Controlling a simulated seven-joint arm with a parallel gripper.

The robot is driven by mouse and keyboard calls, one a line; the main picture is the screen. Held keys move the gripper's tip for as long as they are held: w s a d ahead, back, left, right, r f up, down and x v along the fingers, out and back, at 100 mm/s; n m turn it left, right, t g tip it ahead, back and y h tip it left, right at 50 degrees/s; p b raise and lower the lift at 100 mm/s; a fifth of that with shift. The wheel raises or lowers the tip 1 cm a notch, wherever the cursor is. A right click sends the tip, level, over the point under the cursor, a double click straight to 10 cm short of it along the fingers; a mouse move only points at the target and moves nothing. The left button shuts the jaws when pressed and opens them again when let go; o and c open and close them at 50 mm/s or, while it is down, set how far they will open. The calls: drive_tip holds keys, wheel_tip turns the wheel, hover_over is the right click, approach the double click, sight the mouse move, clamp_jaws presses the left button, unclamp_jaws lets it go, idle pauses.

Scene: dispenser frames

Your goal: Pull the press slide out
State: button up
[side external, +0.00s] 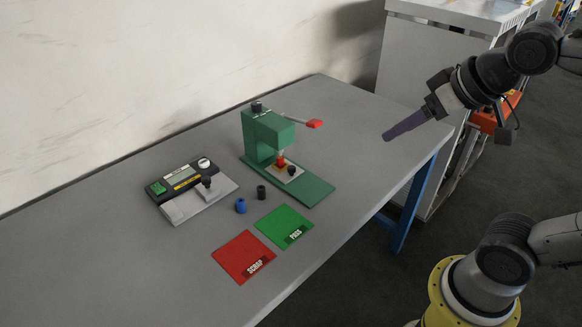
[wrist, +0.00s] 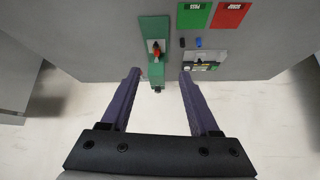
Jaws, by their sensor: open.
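The green press (side external: 266,135) stands on the grey table, with a lever ending in a red grip (side external: 315,124). At its foot is a pale press slide (side external: 285,174) with a dark knob (side external: 291,170); a red and yellow part shows just behind the knob, under the ram. In the wrist view the press (wrist: 155,70) is seen from above, and the slide (wrist: 156,45) shows small between the fingers. My gripper (side external: 386,138) is empty, in the air above the table's right side, well apart from the press. Its purple fingers (wrist: 160,74) are spread open.
A dark tester with a screen (side external: 180,177) stands left of the press. A red scrap mat (side external: 243,256) and a green pass mat (side external: 284,225) lie in front. The table's right end is clear.

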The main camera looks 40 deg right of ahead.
drive_tip(key=w+m, duration=0.1)
drive_tip(key=w, duration=1)
drive_tip(key=g, duration=0.3)
hover_over(292, 168)
drive_tip(key=s+a, duration=0.1)
drive_tip(key=s, duration=0.4)
wheel_tip(292, 168, down, 17)
drive_tip(key=shift+h, duration=0.3)
drive_tip(key=x, duration=1.3)
drive_tip(key=shift+s+a, duration=0.15)
drive_tip(key=shift+a, duration=0.05)
clamp_jaws()
